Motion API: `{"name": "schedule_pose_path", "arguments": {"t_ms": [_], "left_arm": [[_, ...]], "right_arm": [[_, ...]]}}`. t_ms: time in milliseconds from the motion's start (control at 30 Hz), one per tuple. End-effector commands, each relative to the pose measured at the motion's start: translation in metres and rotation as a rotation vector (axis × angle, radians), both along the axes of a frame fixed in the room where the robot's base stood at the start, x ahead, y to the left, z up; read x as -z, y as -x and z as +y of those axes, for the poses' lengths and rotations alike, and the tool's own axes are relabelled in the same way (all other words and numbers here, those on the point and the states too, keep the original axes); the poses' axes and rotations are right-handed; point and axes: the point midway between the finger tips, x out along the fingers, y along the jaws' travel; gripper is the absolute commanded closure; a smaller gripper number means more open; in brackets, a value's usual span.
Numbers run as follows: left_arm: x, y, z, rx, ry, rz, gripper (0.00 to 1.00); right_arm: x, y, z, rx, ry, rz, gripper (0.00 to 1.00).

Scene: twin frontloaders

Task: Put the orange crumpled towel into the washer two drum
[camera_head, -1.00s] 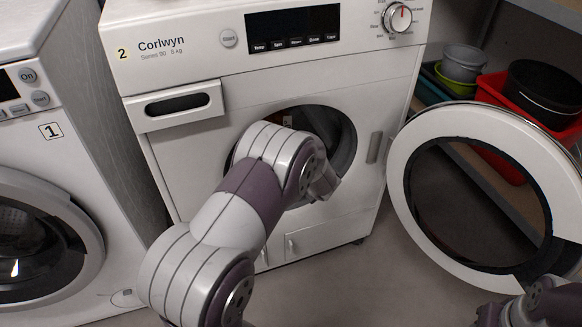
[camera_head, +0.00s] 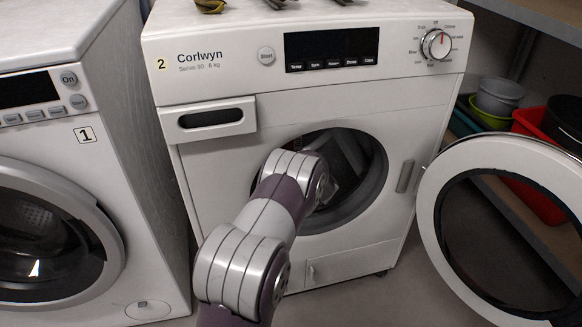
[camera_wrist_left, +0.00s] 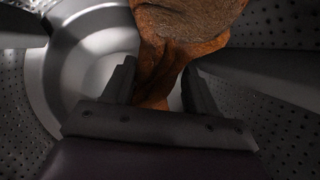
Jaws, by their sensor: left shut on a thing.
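Washer two (camera_head: 250,100), marked 2, has its round door (camera_head: 447,215) swung open to the right. My left arm reaches into its drum opening (camera_head: 372,178). My left gripper is hidden inside the drum in the head view. In the left wrist view my left gripper (camera_wrist_left: 160,90) is shut on the orange crumpled towel (camera_wrist_left: 182,45), which is pinched between the fingers and extends beyond them. The perforated drum wall (camera_wrist_left: 285,90) surrounds the towel and fingers. My right gripper is in neither current view.
Washer one (camera_head: 60,180) stands to the left with its door shut. Several small items (camera_head: 210,5) lie on top of washer two.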

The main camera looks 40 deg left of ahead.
Motion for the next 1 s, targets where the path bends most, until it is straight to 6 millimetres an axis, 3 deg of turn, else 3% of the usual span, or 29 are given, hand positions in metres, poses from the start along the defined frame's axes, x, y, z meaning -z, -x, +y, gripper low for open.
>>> {"name": "schedule_pose_path", "arguments": {"t_ms": [267,800,833,900,1000], "left_arm": [[0.0,0.0,0.0,0.0,0.0,-0.001,0.8],[0.021,0.0,0.0,0.0,0.0,-0.001,0.8],[0.021,0.0,0.0,0.0,-0.001,-0.002,0.39],[0.02,0.0,0.0,0.0,-0.001,-0.002,0.16],[0.02,0.0,0.0,0.0,0.0,-0.001,0.13]], "right_arm": [[0.0,0.0,0.0,0.0,0.0,0.0,0.57],[0.011,0.0,0.0,0.0,0.0,0.0,0.57],[0.011,0.0,0.0,0.0,0.0,0.0,0.57],[0.01,0.0,0.0,0.0,0.0,0.0,0.57],[0.01,0.0,0.0,0.0,0.0,0.0,0.57]]}}
